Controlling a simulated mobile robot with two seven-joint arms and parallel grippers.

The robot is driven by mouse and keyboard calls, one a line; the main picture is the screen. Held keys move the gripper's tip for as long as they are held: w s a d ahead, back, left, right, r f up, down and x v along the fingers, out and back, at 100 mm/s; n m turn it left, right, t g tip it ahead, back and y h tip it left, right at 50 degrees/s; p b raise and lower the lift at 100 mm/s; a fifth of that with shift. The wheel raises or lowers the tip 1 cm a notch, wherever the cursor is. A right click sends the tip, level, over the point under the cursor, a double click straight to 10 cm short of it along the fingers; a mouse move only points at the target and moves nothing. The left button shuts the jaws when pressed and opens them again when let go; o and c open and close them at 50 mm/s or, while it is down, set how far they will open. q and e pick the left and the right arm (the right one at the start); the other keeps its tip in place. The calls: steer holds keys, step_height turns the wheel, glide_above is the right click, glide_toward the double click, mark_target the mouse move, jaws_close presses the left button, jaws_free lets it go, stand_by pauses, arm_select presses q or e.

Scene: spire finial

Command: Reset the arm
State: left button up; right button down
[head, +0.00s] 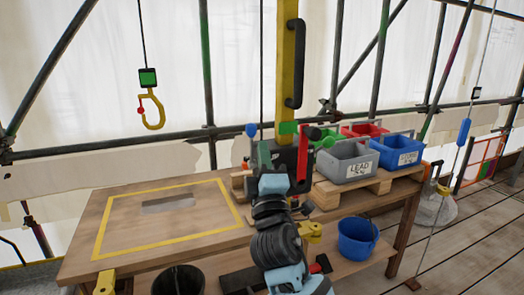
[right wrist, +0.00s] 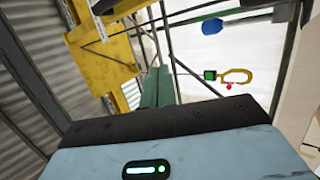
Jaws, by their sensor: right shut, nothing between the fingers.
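My right arm rises from the bottom centre of the head view. Its gripper (head: 265,155) points away from me, in front of the yellow upright and above the right part of the wooden bench (head: 170,255). In the right wrist view its green fingers (right wrist: 158,85) are together with nothing between them. My left gripper is not in view.
A yellow upright with a black handle (head: 294,65) stands just beyond my gripper. A yellow hook (head: 154,112) hangs at left. Grey (head: 347,165) and blue (head: 398,153) bins sit at right. A blue bucket (head: 357,240) is lower right. The yellow-outlined bench area is mostly clear.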

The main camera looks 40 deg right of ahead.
steer(key=shift+f, duration=0.1)
stand_by(0.4)
steer(key=s+a+f+m+g+y, duration=0.1)
steer(key=s+a+f+g+y, duration=0.15)
steer(key=f, duration=0.85)
steer(key=s+a+f+g+y+p, duration=0.1)
steer(key=s+a+f+g+y, duration=0.2)
steer(key=f, duration=0.8)
steer(key=s+a+f+m+g+y, duration=0.15)
steer(key=f+y, duration=0.25)
steer(key=f, duration=0.7)
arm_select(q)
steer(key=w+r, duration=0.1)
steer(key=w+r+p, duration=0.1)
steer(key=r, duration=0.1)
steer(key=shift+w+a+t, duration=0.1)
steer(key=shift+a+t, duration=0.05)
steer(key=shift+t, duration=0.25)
arm_select(e)
steer(key=s+a+f+m+g+y, duration=0.2)
steer(key=s+f, duration=0.7)
steer(key=s, duration=0.5)
steer(key=s+a+f+m+g+y, duration=0.1)
steer(key=s+a+f+m+g, duration=0.3)
steer(key=s+f, duration=0.6)
steer(key=s, duration=0.4)
steer(key=shift+f+y, duration=0.2)
steer(key=shift+y, duration=0.15)
steer(key=shift+m, duration=0.35)
